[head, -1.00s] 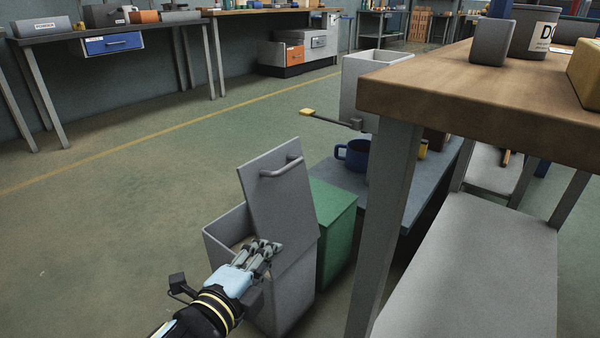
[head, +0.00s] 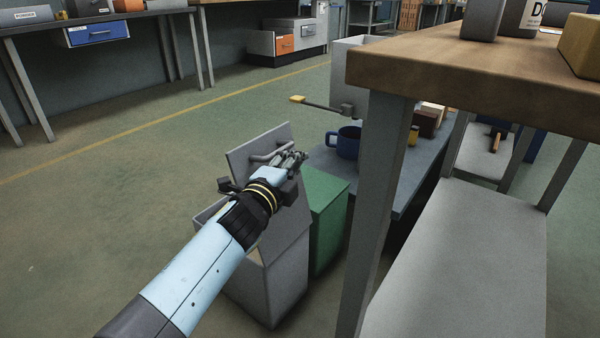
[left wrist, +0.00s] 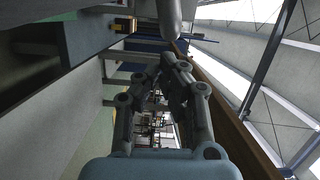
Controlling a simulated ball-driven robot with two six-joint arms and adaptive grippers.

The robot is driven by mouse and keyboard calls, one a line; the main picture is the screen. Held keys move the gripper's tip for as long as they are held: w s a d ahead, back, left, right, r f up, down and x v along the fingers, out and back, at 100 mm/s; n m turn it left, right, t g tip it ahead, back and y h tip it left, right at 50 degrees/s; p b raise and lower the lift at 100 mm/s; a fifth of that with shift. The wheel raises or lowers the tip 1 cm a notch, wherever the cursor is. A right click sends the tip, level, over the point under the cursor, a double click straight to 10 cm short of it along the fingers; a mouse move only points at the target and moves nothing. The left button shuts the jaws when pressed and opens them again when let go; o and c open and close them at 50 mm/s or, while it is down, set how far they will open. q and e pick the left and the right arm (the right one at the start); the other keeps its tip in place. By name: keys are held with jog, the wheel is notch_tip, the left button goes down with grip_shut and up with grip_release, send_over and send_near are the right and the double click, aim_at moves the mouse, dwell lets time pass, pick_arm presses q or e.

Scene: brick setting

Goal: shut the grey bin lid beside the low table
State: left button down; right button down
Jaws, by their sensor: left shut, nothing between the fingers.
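The grey bin (head: 266,288) stands on the floor, left of the green bin. Its grey lid (head: 243,160) is raised, standing steeply up, with a bar handle (head: 258,157) on the face turned to me. My left gripper (head: 297,158) is shut and empty, in front of the lid's upper right part close to the handle; I cannot tell whether it touches. My forearm hides part of the lid and the bin's opening. In the left wrist view, the closed fingers (left wrist: 170,72) show with nothing between them. My right gripper is not in view.
A green bin (head: 328,225) stands right beside the grey bin. Behind it is the low grey table (head: 400,185) with a blue mug (head: 347,143). A tall wooden-topped table (head: 440,65) and its leg stand at the right. The floor at left is clear.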

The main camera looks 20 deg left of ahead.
pick_arm(q)
jog(key=shift+w+a, duration=0.2)
jog(key=shift+a, duration=0.3)
